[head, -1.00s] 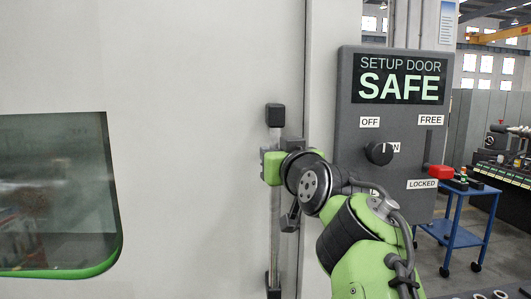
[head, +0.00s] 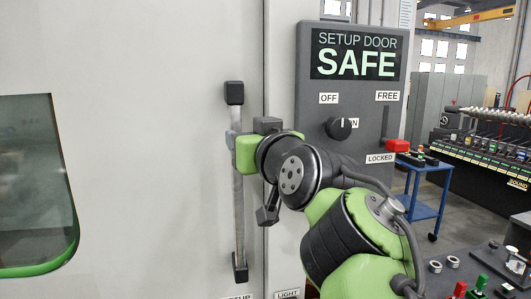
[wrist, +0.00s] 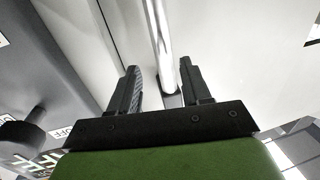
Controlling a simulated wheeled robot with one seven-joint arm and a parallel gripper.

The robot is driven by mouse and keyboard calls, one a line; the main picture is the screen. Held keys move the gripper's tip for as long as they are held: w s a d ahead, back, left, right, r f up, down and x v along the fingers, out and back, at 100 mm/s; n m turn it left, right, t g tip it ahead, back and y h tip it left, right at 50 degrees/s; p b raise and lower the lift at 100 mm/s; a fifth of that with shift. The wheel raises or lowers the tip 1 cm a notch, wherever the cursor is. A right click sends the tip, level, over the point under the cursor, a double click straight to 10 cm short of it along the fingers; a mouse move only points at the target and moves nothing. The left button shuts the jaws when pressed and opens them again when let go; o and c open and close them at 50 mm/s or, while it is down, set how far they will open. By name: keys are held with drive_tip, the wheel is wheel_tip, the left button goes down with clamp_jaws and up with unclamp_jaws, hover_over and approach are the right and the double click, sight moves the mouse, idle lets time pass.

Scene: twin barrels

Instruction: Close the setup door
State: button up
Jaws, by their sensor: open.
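The setup door (head: 150,120) is a large pale panel with a dark window (head: 35,190) at left. Its vertical bar handle (head: 239,215) has dark end mounts, close to the door's right edge. My gripper (head: 235,146) is at the upper part of the handle, its fingers partly hidden by the wrist. In the wrist view my gripper (wrist: 160,82) is open, and the bar handle (wrist: 160,38) runs between its fingers, nearer one of them. The door's edge lies along a thin vertical seam; I cannot tell if any gap remains there.
A grey control panel (head: 309,120) right of the door reads "SETUP DOOR SAFE". Its knob (head: 339,128) is beside ON; its red lever (head: 398,146) is by LOCKED. A blue cart (head: 424,208) and a console (head: 480,145) stand right.

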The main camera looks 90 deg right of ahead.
drive_tip(key=v, duration=1)
drive_tip(key=shift+a, duration=0.15)
